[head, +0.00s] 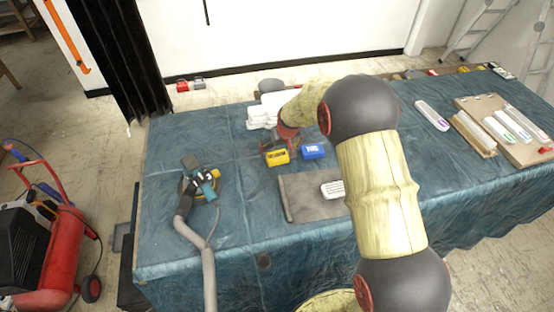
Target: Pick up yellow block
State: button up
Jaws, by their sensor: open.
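The yellow block (278,157) lies on the blue cloth of the table (250,222), left of a blue block (313,151). My arm reaches over the table from the right. My gripper (275,147) is open and points down right at the yellow block, at its far side in this view. The fingers are small and partly hidden, so I cannot tell whether they touch the block or stand around it.
A grey board (303,207) with a white item (332,189) lies in front of the blocks. White objects (262,115) stand behind my gripper. A tool with a hose (198,186) lies left. Several pale cases lie right. The front left cloth is mostly clear.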

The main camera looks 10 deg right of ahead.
aim_at(277, 155)
jog(key=b+x, duration=0.1)
jog(key=x, duration=0.2)
jog(key=b+x, duration=0.1)
jog(key=x, duration=0.2)
jog(key=shift+s+a+f, duration=0.15)
jog(key=shift+a+f, duration=0.05)
jog(key=shift+f, duration=0.05)
jog(key=shift+r, duration=0.1)
jog(key=shift+c, duration=1)
jog(key=c, duration=1.1)
jog(key=shift+o, duration=0.2)
